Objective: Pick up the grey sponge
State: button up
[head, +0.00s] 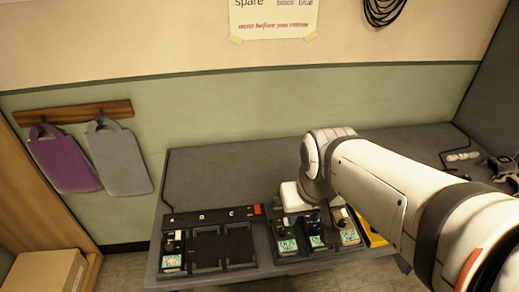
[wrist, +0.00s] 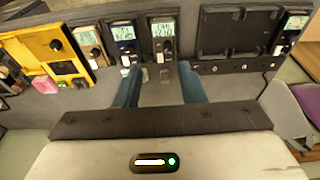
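I cannot clearly pick out a grey sponge in either view. My gripper (wrist: 160,75) shows in the wrist view as two blue fingers held apart, with small pale grey patches between them that are too small to identify. The gripper is open and seems to hold nothing. It is above the grey table (head: 230,160), beside the black trays. In the head view my arm hides the gripper's fingers and part of the table.
A black tray (head: 222,262) with one device and empty bays stands at the left. Two bags (head: 62,160) hang on the wall.

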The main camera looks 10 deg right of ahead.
jog(key=shift+o, duration=0.2)
jog(key=shift+o, duration=0.8)
jog(key=shift+w, duration=0.1)
jog(key=shift+o, duration=0.6)
jog(key=w+f+g+b, duration=0.1)
jog(key=w+f, duration=0.2)
jog(key=w, duration=0.7)
jog(key=shift+w+f, duration=0.25)
jog(key=shift+f, duration=0.1)
jog(key=g+b, duration=0.1)
jog(key=g, duration=0.1)
send_over(277, 199)
jog(key=f, duration=0.9)
jog(key=shift+w+d, duration=0.2)
jog(key=shift+d, duration=0.1)
jog(key=shift+w+f, duration=0.1)
jog(key=shift+f, duration=0.2)
notch_tip(277, 199, down, 7)
jog(key=shift+a+f, duration=0.15)
jog(key=shift+f, duration=0.05)
jog(key=shift+c, duration=0.5)
jog(key=c, duration=1)
